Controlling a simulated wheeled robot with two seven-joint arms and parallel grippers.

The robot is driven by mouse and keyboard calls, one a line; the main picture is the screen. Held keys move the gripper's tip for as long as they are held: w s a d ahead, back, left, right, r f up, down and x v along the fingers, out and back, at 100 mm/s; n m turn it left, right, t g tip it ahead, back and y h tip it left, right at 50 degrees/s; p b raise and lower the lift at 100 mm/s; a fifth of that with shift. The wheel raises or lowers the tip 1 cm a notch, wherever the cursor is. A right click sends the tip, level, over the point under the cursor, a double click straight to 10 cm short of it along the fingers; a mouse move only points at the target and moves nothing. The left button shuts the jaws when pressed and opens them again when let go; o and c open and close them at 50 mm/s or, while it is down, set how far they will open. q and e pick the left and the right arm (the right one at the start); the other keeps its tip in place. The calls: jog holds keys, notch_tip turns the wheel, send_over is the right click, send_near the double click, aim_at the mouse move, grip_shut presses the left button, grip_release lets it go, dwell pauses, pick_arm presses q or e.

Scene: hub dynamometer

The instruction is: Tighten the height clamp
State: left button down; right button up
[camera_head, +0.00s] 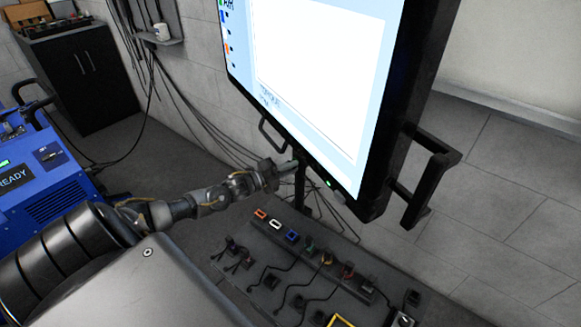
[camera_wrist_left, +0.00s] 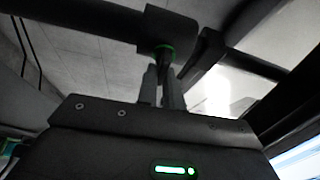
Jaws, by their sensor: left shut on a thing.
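The height clamp (camera_wrist_left: 166,30) is a dark fitting with a green ring in the left wrist view, and a dark stem runs from it down between my fingers. My left gripper (camera_wrist_left: 163,88) is shut on that stem, just below the green ring. In the head view my left gripper (camera_head: 286,168) is at the dark post (camera_head: 300,188) under the large monitor (camera_head: 310,80). The clamp itself is small there and mostly hidden by the gripper and the monitor's lower edge. My right gripper is out of view.
The monitor has black side handles (camera_head: 425,180) at its right. A dark bench (camera_head: 335,270) with several coloured connectors and cables lies below. A blue machine (camera_head: 45,180) stands at the left, a black cabinet (camera_head: 80,80) behind. Loose cables hang along the wall. The floor at right is clear.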

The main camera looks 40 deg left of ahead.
pick_arm(q)
jog(key=shift+a+m, duration=0.2)
jog(key=shift+m, duration=0.2)
jog(key=c, duration=1.5)
grip_release()
jog(key=shift+c, duration=0.2)
jog(key=v, duration=1)
jog(key=shift+s, duration=0.35)
jog(key=shift+a, duration=0.1)
